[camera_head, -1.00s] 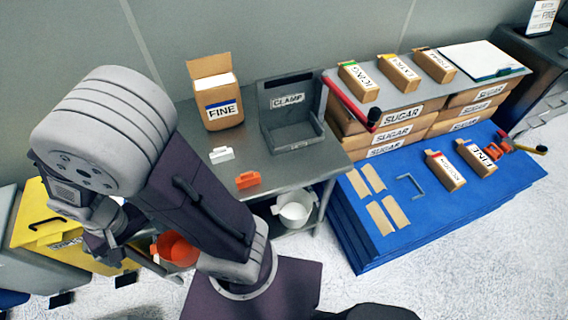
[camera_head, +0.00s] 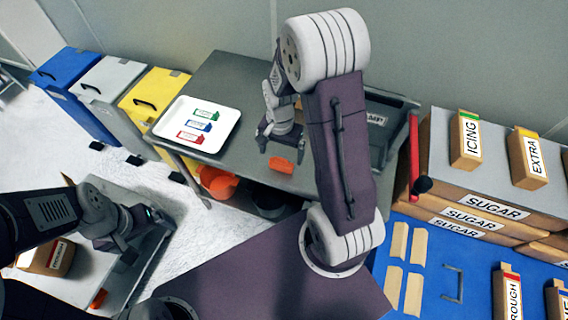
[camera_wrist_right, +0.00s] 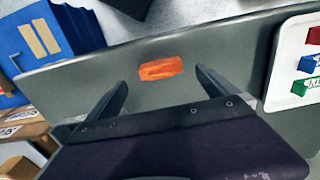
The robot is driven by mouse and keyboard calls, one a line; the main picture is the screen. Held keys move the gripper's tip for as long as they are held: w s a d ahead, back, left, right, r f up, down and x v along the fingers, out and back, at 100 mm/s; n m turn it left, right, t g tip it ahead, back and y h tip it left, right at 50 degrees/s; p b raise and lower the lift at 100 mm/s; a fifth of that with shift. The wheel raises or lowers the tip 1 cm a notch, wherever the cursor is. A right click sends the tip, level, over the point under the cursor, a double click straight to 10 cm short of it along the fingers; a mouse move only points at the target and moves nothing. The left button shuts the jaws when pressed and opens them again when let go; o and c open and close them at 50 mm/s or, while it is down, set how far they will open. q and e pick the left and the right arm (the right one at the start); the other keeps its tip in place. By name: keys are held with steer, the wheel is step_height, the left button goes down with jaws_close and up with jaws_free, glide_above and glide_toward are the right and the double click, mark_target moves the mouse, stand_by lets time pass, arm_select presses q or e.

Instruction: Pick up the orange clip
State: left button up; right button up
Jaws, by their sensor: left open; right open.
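The orange clip (camera_head: 281,164) lies on the grey metal table (camera_head: 245,85), close to its front edge. It also shows in the right wrist view (camera_wrist_right: 160,68), lying between and just beyond my fingertips. My right gripper (camera_head: 279,139) is open and empty, pointing down above the table just behind the clip in the head view. Its two fingers (camera_wrist_right: 161,80) show spread in the wrist view, apart from the clip. My left gripper (camera_head: 128,247) is open at the lower left, over a low cart, far from the clip.
A white tray (camera_head: 225,137) with green, blue and red labelled clips stands left of my right gripper. A grey clamp bin (camera_head: 398,103) and a red-handled bar (camera_head: 414,150) are to the right. Sugar boxes (camera_head: 465,215) stand further right. An orange bucket (camera_head: 217,182) is below the table.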

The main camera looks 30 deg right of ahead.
mark_target(281, 159)
steer(key=shift+s+d+f, duration=0.1)
steer(key=shift+d+f, duration=0.15)
steer(key=shift+f, duration=0.4)
steer(key=f, duration=0.4)
steer(key=shift+a+f, duration=0.3)
steer(key=shift+f, duration=0.1)
steer(key=shift+w+d+f, duration=0.1)
steer(key=shift+w+f, duration=0.1)
steer(key=c, duration=1.4)
